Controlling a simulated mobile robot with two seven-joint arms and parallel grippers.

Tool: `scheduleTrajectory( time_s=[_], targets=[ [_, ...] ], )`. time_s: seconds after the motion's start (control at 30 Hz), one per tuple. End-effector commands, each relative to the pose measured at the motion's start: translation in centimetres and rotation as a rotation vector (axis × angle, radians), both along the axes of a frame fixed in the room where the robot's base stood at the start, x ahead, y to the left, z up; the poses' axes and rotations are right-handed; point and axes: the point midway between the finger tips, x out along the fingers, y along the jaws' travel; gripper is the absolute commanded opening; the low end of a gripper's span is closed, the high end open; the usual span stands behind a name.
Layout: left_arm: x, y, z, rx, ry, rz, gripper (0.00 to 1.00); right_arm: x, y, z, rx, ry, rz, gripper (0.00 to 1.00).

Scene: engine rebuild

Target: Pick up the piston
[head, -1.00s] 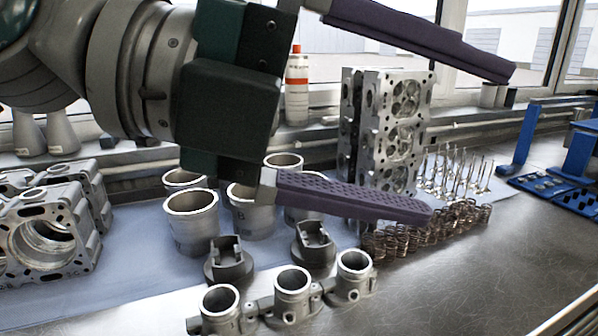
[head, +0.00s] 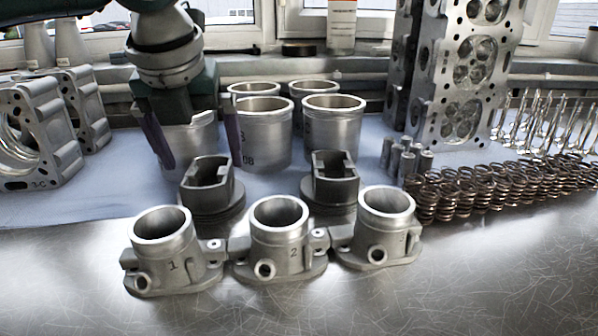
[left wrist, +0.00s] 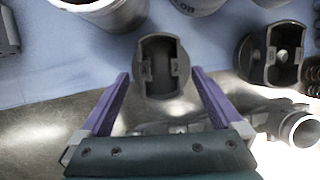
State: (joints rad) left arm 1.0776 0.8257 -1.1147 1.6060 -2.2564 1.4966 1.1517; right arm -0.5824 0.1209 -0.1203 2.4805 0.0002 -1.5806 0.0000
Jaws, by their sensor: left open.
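Two dark grey pistons stand upside down, with their open undersides up. The left piston (head: 211,190) stands behind cylinders 1 and 2, and the right piston (head: 333,185) behind cylinders 2 and 3. My left gripper (head: 203,160) points down just behind the left piston, its purple fingers spread. In the left wrist view, the left piston (left wrist: 158,68) lies between and slightly beyond the open fingertips (left wrist: 160,74), with a gap on both sides. The right piston (left wrist: 272,55) is off to the right there. My right gripper is not in view.
Three joined grey cylinders, numbered 1 to 3 (head: 280,240), stand in front of the pistons. Several cylinder liners (head: 265,135) stand close behind. Springs (head: 490,190), valves (head: 545,125) and a cylinder head (head: 465,75) are right. The bench front (head: 480,270) is clear.

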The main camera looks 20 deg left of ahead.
Motion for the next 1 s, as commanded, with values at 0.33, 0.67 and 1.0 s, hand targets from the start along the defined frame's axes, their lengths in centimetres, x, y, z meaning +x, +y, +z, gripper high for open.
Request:
scheduleTrajectory(
  time_s=[0.33,0.67,1.0],
  targets=[
    [1.5,0.8,-4.1,-0.001,0.002,-0.001,1.00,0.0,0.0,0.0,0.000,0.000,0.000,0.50],
    [1.5,0.8,-4.1,-0.001,0.002,-0.001,0.85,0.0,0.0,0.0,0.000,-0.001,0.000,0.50],
    [1.5,0.8,-4.0,-0.001,0.002,-0.001,0.47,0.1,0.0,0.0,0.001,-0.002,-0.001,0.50]
  ],
)
